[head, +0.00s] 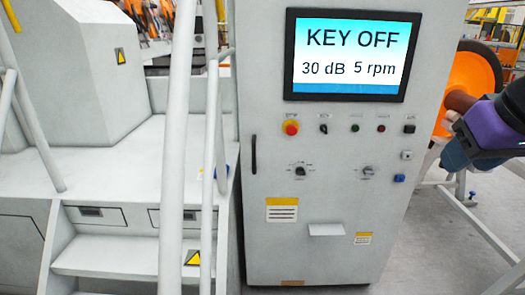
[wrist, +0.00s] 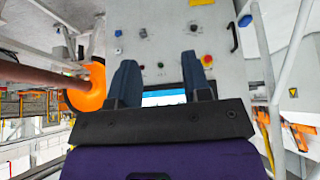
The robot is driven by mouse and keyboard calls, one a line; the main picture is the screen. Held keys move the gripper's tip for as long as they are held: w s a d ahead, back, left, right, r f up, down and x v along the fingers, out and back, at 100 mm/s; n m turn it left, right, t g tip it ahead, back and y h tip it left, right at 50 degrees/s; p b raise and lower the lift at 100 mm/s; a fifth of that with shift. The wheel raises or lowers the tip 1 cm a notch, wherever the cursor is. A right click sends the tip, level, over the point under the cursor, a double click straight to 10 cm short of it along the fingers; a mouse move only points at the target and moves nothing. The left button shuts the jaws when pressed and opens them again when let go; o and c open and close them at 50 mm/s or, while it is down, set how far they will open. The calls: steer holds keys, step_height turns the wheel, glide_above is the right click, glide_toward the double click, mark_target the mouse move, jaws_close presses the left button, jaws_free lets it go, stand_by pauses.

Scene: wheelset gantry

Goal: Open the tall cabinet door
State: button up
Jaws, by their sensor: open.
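The tall grey cabinet (head: 320,200) stands upright in the middle of the head view, its front door closed. A black vertical handle (head: 254,154) is on the door's left side. In the wrist view the picture is turned over, and the cabinet (wrist: 170,45) shows beyond my fingers with the handle (wrist: 234,37) at upper right. My gripper (wrist: 160,75) is open and empty, its two dark fingers apart and clear of the cabinet.
A screen (head: 348,52) reading "KEY OFF" sits above buttons and knobs, including a red emergency stop (head: 291,128). White railings (head: 175,150) and steps (head: 125,255) stand left of the cabinet, close to the handle. An orange wheel (head: 470,90) is at right.

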mark_target(255, 151)
steer(key=w+a+f+n+t+y, duration=0.15)
steer(key=w+a, duration=0.25)
steer(key=w, duration=0.8)
steer(key=w+a+f+n+t+y, duration=0.15)
steer(key=w+a, duration=0.25)
steer(key=w, duration=0.7)
steer(key=w+a+f+n+t, duration=0.1)
steer(key=w+a+f+t, duration=0.2)
steer(key=w, duration=0.9)
steer(key=w+a+f+n+t+y, duration=0.1)
steer(key=w+a+f+y, duration=0.4)
steer(key=a+f, duration=0.5)
steer(key=w+a+f+n+t+y, duration=0.1)
steer(key=w+a+f+t+y, duration=0.1)
steer(key=w+a+f, duration=0.75)
steer(key=x, duration=0.2)
steer(key=f+x, duration=0.1)
steer(key=x, duration=0.5)
steer(key=shift+w+a+f, duration=0.15)
steer(key=shift+f, duration=0.15)
steer(key=shift+c, duration=0.2)
jaws_close()
